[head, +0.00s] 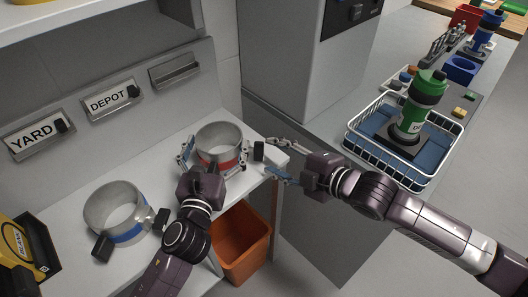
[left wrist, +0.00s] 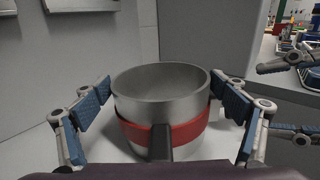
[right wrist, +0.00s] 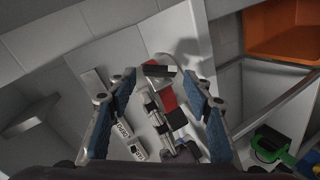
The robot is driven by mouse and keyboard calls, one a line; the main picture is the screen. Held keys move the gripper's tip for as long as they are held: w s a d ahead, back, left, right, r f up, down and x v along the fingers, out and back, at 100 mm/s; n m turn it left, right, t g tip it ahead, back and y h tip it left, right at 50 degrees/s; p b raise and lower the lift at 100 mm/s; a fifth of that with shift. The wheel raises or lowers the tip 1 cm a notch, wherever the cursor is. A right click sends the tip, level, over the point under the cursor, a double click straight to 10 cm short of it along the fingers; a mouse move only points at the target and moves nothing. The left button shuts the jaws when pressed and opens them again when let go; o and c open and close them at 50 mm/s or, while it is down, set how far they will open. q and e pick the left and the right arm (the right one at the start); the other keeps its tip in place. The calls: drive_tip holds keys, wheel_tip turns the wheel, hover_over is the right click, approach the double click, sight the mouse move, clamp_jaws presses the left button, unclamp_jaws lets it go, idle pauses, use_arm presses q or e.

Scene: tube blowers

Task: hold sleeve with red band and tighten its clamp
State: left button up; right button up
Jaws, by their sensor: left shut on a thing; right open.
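The metal sleeve with the red band (head: 218,140) stands upright on the light bench near its right edge. My left gripper (head: 213,160) is shut on it, one finger on each side, as the left wrist view (left wrist: 160,88) shows. A black handle (left wrist: 160,142) sticks out from the band towards my left palm. A black clamp block (head: 258,150) stands out to the right of the sleeve. My right gripper (head: 272,158) is open beside this block, with a finger on either side. In the right wrist view, the red band (right wrist: 167,95) shows between its fingers.
A second sleeve with a blue band (head: 115,208) stands on the bench at left. An orange bin (head: 242,245) sits below the bench edge. A white wire basket (head: 435,165) holding a green-topped device (head: 420,105) is on the right counter. YARD (head: 38,137) and DEPOT (head: 110,98) labels are on the wall.

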sight(263, 151)
use_arm(q)
drive_tip(key=shift+r, duration=0.1)
use_arm(e)
drive_tip(key=shift+x, duration=2.2)
drive_tip(key=c, duration=0.9)
drive_tip(key=shift+r, duration=0.15)
drive_tip(key=shift+w+m+g, duration=0.1)
drive_tip(key=shift+m+g, duration=0.3)
drive_tip(key=m+g+h, duration=0.1)
drive_tip(key=m+g, duration=0.1)
drive_tip(key=shift+w+r+g, duration=0.1)
drive_tip(key=shift+w+g, duration=0.05)
drive_tip(key=shift+g, duration=0.25)
drive_tip(key=m+g, duration=0.2)
drive_tip(key=g, duration=0.1)
drive_tip(key=m+g, duration=0.1)
drive_tip(key=shift+w+d+g, duration=0.1)
drive_tip(key=shift+w+g, duration=0.15)
drive_tip(key=shift+g, duration=0.05)
